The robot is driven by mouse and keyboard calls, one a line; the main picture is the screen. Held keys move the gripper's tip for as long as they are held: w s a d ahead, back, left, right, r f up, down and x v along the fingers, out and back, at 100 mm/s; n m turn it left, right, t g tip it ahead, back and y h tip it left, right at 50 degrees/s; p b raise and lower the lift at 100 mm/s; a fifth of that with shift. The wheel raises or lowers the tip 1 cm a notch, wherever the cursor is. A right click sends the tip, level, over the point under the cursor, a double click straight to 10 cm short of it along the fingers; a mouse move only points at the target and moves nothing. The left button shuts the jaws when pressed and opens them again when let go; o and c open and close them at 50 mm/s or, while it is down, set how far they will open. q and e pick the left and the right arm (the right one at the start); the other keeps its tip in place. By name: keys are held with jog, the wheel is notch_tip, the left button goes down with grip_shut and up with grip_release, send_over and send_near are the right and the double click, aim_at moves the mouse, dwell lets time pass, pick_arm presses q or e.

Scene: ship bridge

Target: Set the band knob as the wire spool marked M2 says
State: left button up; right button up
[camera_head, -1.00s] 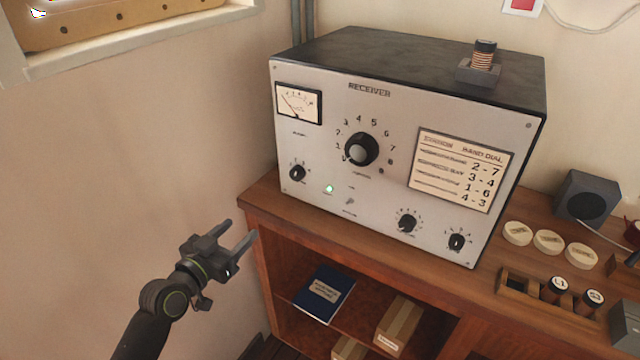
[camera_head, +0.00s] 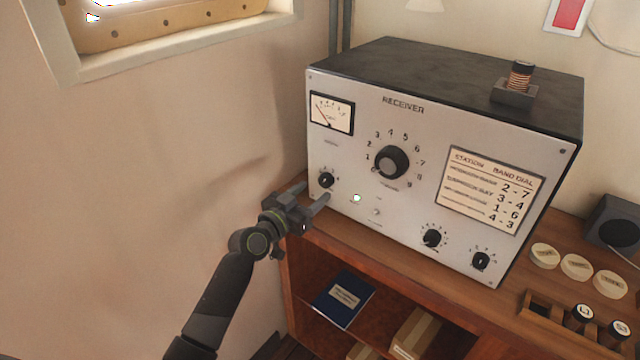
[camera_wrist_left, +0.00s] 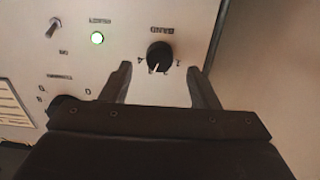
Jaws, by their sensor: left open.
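The band knob (camera_head: 326,180) is a small black knob at the left of the receiver front. In the left wrist view, which is upside down, the band knob (camera_wrist_left: 159,56) has a white pointer line aimed down the picture. My left gripper (camera_head: 314,192) is open and empty. In the wrist view its fingertips (camera_wrist_left: 160,72) lie on either side of the knob's line, apart from it. A copper-wound spool (camera_head: 521,75) stands in a holder on the receiver. Spools with black-and-white tops (camera_head: 582,314) sit in a wooden rack; I cannot read M2 on any spool.
The receiver (camera_head: 410,103) stands on a wooden shelf unit, with a large dial (camera_head: 392,162), a lit green lamp (camera_head: 356,198) and a station and band dial card (camera_head: 490,190). Round labelled discs (camera_head: 577,266) lie right. A blue book (camera_head: 343,299) lies below.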

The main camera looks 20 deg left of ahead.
aim_at(324, 184)
pick_arm(q)
jog(key=shift+x, duration=2.15)
jog(key=c, duration=1)
jog(key=shift+o, duration=0.2)
jog(key=shift+n, duration=1.8)
jog(key=n, duration=0.5)
